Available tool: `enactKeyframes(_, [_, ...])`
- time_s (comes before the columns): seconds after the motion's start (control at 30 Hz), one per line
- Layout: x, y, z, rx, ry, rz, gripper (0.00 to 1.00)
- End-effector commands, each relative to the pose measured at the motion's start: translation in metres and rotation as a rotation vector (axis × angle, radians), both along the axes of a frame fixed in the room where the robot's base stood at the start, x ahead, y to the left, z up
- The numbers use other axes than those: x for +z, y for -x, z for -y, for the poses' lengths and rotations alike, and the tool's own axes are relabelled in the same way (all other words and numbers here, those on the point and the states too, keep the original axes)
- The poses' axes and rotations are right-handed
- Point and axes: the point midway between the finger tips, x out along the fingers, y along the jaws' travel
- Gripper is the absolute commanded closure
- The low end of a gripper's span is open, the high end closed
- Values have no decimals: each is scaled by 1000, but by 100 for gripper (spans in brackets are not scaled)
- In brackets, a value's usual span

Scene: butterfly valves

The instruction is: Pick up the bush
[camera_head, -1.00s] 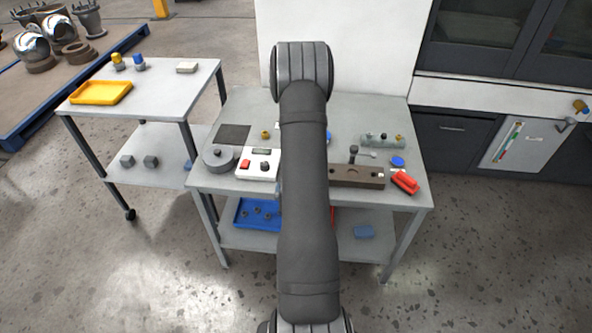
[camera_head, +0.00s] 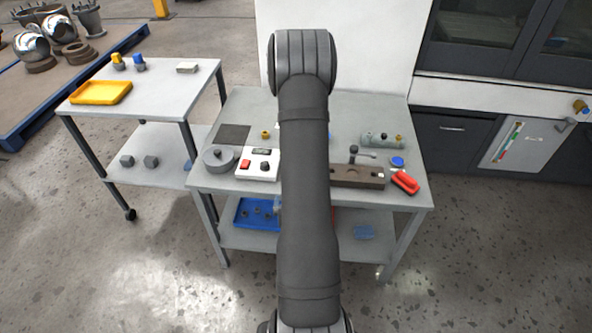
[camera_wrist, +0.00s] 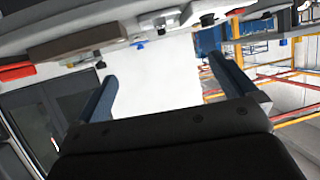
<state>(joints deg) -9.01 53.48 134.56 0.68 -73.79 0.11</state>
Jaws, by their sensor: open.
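I cannot tell for sure which part is the bush. A small brass-coloured ring-like part (camera_head: 265,134) sits on the workbench behind the white box, and another small brass-coloured part (camera_head: 398,139) is at the back right. My gripper (camera_wrist: 163,66) shows only in the wrist view, with its two blue-grey fingers wide apart and nothing between them. It is apart from the bench items, which show along the top of that view. In the head view my arm hides my gripper and the middle of the bench.
The workbench (camera_head: 222,184) holds a grey round part (camera_head: 218,160), a white box with a red button (camera_head: 257,164), a brown block (camera_head: 357,177) and a red object (camera_head: 405,182). A side cart (camera_head: 150,85) with a yellow tray (camera_head: 101,92) stands left.

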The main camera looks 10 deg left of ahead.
Motion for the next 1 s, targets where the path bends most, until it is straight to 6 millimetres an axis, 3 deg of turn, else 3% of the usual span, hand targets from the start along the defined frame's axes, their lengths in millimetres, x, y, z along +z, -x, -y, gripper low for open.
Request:
enactKeyframes(0.13, [5,10,1,0,0,0,0])
enactKeyframes(0.4, [5,11,2,0,0,1,0])
enactKeyframes(0.63, [5,11,2,0,0,1,45])
enactKeyframes(1.0, [1,5,-3,24,23,-13,45])
